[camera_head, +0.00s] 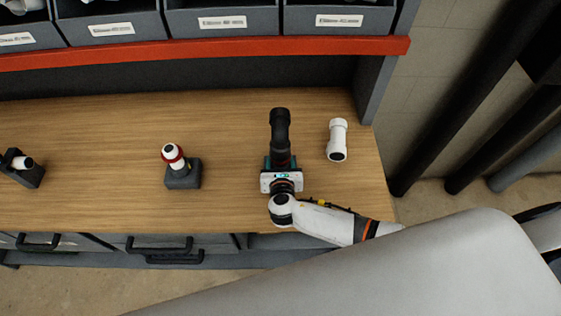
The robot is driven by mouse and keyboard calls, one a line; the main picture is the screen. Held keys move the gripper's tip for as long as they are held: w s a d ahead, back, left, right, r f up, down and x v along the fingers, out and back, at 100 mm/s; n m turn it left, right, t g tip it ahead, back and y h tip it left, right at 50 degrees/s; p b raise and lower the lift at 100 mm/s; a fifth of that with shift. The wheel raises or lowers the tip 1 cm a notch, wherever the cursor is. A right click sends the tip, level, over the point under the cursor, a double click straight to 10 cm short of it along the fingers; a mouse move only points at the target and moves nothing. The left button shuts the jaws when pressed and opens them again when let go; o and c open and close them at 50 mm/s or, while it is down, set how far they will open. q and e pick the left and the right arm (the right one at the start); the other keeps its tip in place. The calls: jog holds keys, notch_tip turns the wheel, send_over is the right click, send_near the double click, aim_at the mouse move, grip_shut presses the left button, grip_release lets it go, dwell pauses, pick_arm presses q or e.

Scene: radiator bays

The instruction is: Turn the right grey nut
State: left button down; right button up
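My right gripper (281,163) is above the right part of the wooden workbench, its arm coming in from the right. Its teal fingers show on either side of the near end of a black pipe piece (280,130). I cannot tell whether they press on anything. No grey nut is clearly visible; the gripper body covers the near end of the black pipe. My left gripper is not in view.
A white pipe piece (338,140) is right of the gripper. A grey block (183,178) holds a white fitting with a red ring (172,152). A dark block (27,172) is far left. A red-edged shelf (210,50) with grey bins runs behind. Wood between the blocks is clear.

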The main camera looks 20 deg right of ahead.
jog(key=m+g+h, duration=0.1)
jog(key=m+h, duration=0.2)
jog(key=h, duration=0.1)
jog(key=shift+w+m+g, duration=0.1)
jog(key=shift+m+g, duration=0.2)
jog(key=shift+r+m+g+h, duration=0.15)
jog(key=shift+m+g+h, duration=0.15)
jog(key=shift+m+h, duration=0.2)
jog(key=shift+d, duration=0.1)
jog(key=o, duration=1)
jog(key=shift+b, duration=0.3)
jog(key=shift+s+a, duration=0.3)
jog(key=shift+a, duration=0.05)
jog(key=b+v, duration=0.2)
jog(key=v, duration=0.9)
jog(key=shift+r, duration=0.25)
